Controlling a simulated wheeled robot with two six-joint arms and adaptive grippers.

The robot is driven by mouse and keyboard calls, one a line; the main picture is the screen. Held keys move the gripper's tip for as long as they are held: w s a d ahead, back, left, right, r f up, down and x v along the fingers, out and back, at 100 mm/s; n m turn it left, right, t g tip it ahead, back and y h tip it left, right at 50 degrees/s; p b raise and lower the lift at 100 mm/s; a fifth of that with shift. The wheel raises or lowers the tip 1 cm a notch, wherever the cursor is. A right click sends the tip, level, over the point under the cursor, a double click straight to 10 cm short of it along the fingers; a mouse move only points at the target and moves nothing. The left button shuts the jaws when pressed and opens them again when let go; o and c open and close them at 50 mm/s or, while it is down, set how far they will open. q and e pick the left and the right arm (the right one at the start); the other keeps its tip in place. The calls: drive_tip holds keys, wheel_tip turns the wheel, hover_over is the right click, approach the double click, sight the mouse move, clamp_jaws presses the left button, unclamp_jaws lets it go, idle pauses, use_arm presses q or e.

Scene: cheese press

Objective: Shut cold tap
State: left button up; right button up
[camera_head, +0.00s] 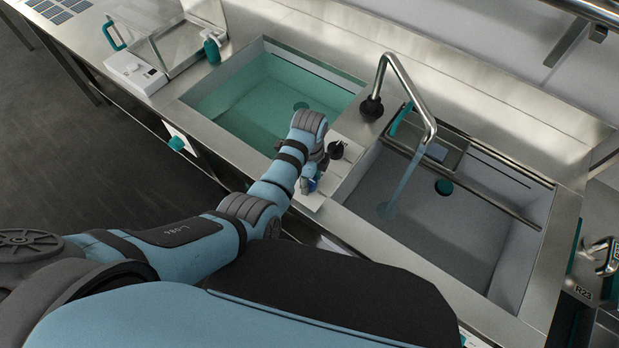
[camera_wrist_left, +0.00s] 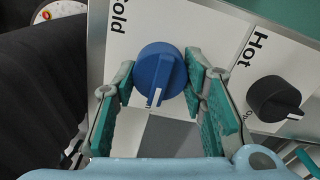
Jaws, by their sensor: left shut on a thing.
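The cold tap is a blue round knob (camera_wrist_left: 158,68) on a white panel marked "Cold" in the left wrist view. It also shows as a small blue patch (camera_head: 311,185) in the head view, partly hidden by my arm. My left gripper (camera_wrist_left: 158,82) is shut on the blue knob, one teal-padded finger on each side. The knob's white pointer mark faces down in the wrist view. The spout (camera_head: 398,82) arches over the right basin, and a stream of water (camera_head: 407,178) falls from it. My right gripper is not in view.
The black hot knob (camera_wrist_left: 275,98) sits close to the right of the gripper. The left basin (camera_head: 235,115) holds green-tinted water. The right basin (camera_head: 490,215) has a rack across its back. A clear-lidded white device (camera_head: 135,72) stands at the far left.

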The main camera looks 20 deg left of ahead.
use_arm(q)
drive_tip(key=shift+n, duration=0.3)
drive_tip(key=shift+r+n+p, duration=0.15)
drive_tip(key=shift+n+p, duration=0.9)
drive_tip(key=shift+n, duration=0.15)
drive_tip(key=n+p, duration=0.1)
drive_tip(key=n, duration=0.2)
drive_tip(key=shift+n, duration=0.3)
drive_tip(key=n, duration=0.5)
drive_tip(key=shift+w, duration=0.1)
drive_tip(key=n, duration=0.6)
drive_tip(key=shift+a, duration=0.1)
drive_tip(key=shift+n, duration=0.3)
drive_tip(key=o, duration=1.2)
drive_tip(key=shift+c, duration=0.2)
